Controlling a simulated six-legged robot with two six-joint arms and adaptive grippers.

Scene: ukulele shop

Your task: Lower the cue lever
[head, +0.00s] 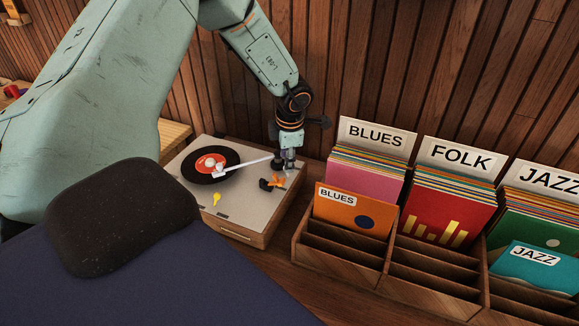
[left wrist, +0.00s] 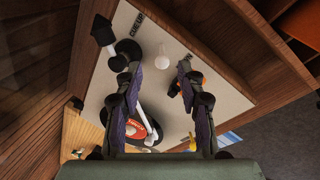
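The record player (head: 250,215) stands against the wood wall, with a black record (head: 188,172) with a red label. Its white tonearm (head: 242,165) reaches over the record. My left gripper (head: 288,162) points down at the deck's far right corner. An orange-and-black piece (head: 271,183) sits close by. My right gripper is not in view.
A small yellow piece (head: 216,198) lies on the deck's front part. To the right a wooden record rack (head: 335,262) holds Blues, Folk and Jazz sleeves, close to the player. The slatted wall (head: 400,70) is right behind my left gripper.

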